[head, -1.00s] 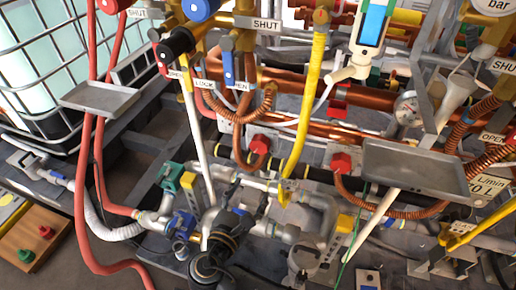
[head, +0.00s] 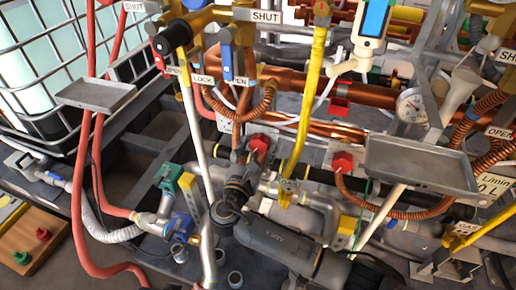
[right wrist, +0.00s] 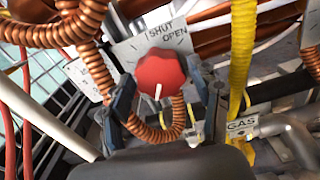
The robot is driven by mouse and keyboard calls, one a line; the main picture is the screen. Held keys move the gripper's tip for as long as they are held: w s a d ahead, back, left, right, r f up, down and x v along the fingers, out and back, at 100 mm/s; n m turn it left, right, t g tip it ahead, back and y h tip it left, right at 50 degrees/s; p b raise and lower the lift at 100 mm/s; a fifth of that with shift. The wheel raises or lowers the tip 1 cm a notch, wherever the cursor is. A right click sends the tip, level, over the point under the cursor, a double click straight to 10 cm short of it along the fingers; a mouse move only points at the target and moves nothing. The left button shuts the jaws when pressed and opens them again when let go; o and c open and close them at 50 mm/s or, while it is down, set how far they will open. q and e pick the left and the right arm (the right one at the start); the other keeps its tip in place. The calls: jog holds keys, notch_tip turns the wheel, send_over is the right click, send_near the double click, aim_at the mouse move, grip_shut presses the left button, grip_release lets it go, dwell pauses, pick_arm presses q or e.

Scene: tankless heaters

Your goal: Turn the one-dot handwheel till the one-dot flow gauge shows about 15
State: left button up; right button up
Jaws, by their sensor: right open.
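A red handwheel (head: 258,143) with a white mark stands on the copper pipework; in the right wrist view the handwheel (right wrist: 160,78) sits before a plate lettered SHUT and OPEN. My right gripper (head: 250,168) is just in front of it. In the right wrist view its fingers (right wrist: 168,102) are apart, one on each side of the handwheel's lower part; contact cannot be told. A second red handwheel (head: 343,161) is further right. A round dial (head: 411,105) is at the right, its reading too small. No dot marks are legible. My left gripper is not in view.
A yellow hose (head: 308,90) hangs right of the handwheel, beside a GAS label in the wrist view. A white pipe (head: 197,130) runs to its left. A grey tray (head: 420,165) juts out at right, another (head: 96,94) at left. A L/min plate (head: 492,183) is partly hidden.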

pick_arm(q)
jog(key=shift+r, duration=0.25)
pick_arm(e)
jog(key=shift+w+d, duration=0.1)
jog(key=shift+w, duration=0.2)
jog(key=c, duration=0.9)
jog(key=shift+m, duration=0.7)
jog(key=m, duration=0.2)
jog(key=shift+m, duration=0.3)
jog(key=shift+f+m, duration=0.1)
jog(key=shift+m, duration=0.3)
jog(key=shift+m+b, duration=0.3)
jog(key=shift+m, duration=0.2)
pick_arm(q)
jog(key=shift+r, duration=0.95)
